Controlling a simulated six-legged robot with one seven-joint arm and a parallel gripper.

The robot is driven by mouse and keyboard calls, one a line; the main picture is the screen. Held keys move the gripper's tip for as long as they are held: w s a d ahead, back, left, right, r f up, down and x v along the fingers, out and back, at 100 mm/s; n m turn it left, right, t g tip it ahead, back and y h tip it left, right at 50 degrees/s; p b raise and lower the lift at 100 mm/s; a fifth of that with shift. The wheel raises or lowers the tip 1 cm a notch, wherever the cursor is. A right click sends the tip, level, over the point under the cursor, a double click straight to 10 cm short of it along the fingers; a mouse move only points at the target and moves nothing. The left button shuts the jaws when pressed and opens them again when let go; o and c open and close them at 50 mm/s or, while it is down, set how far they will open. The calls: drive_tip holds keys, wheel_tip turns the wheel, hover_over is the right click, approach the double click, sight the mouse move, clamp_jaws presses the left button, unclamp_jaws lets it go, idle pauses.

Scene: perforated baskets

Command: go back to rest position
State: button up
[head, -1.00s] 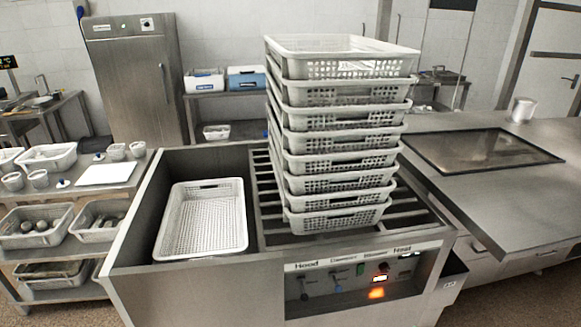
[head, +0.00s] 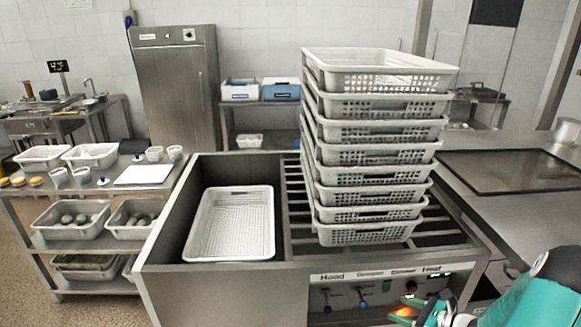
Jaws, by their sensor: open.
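My gripper (head: 432,312) is at the bottom right of the head view, on the teal end of my arm, in front of the control panel. It is open, and I see nothing held in it. A tall stack of white perforated baskets (head: 378,158) stands on the slatted right side of the steel unit. A single white perforated basket (head: 232,222) lies in the recessed left side of the unit. My gripper is apart from the baskets. It partly covers the right part of the control panel (head: 345,293) and its orange light.
A steel shelf cart (head: 115,190) with white trays and small containers stands at the left. A steel cabinet (head: 178,90) is behind. A counter with a dark inset plate (head: 510,170) is at the right. Open floor (head: 25,290) shows at the lower left.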

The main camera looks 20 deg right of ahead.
drive_tip(key=a+r+n+g, duration=0.9)
drive_tip(key=a+r+n, duration=0.55)
drive_tip(key=a, duration=0.55)
drive_tip(key=s+a+r+n+t+h, duration=0.2)
drive_tip(key=s+a+r+n+h, duration=0.5)
drive_tip(key=s+a+r+n, duration=0.4)
wheel_tip(320, 180, up, 4)
drive_tip(key=s+n, duration=0.2)
drive_tip(key=n, duration=0.2)
drive_tip(key=shift+a, duration=0.35)
